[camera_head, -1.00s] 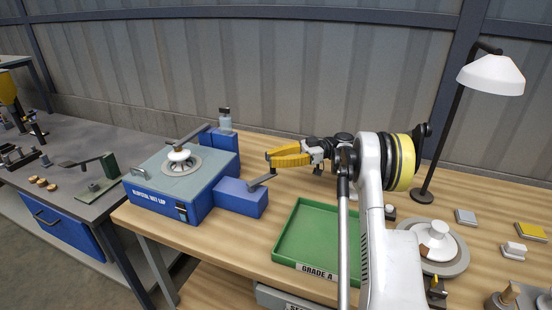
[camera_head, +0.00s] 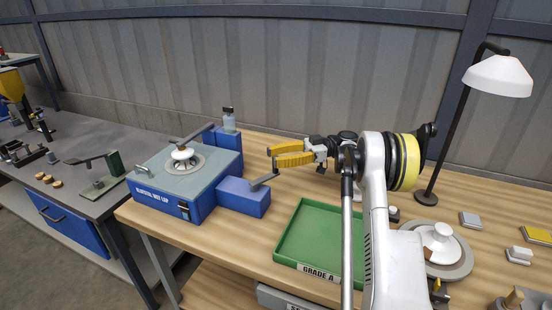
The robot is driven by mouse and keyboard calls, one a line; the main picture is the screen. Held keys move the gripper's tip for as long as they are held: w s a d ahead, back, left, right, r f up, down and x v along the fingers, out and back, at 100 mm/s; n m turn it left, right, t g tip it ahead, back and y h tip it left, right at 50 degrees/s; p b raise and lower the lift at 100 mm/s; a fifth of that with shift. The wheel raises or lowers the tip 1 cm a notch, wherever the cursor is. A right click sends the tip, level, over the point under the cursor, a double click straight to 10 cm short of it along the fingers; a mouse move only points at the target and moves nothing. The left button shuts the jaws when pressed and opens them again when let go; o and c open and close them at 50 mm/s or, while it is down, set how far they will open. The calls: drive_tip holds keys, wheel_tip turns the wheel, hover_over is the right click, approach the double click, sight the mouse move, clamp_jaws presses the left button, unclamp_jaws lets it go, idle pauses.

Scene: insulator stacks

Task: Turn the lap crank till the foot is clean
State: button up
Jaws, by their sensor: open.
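The blue lap machine (camera_head: 163,200) with a grey top stands at the left end of the wooden bench. A white insulator (camera_head: 182,154) sits on the round lap plate (camera_head: 197,162), under a dark holding arm (camera_head: 197,134). Its foot is hidden from view. The lap crank (camera_head: 264,180) is a short dark arm on top of the blue side box (camera_head: 243,198). My gripper (camera_head: 270,158), with yellow fingers, is open and points left, close to the crank's raised end. I cannot tell whether the fingers are around the crank's knob.
A green tray (camera_head: 301,265) marked GRADE A lies in front of my arm. A round plate with a white insulator (camera_head: 440,237) and a lamp (camera_head: 498,77) are at right. A grey bench (camera_head: 80,142) is at left.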

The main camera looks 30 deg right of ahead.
wheel_tip(320, 180, up, 10)
drive_tip(key=shift+f, duration=0.2)
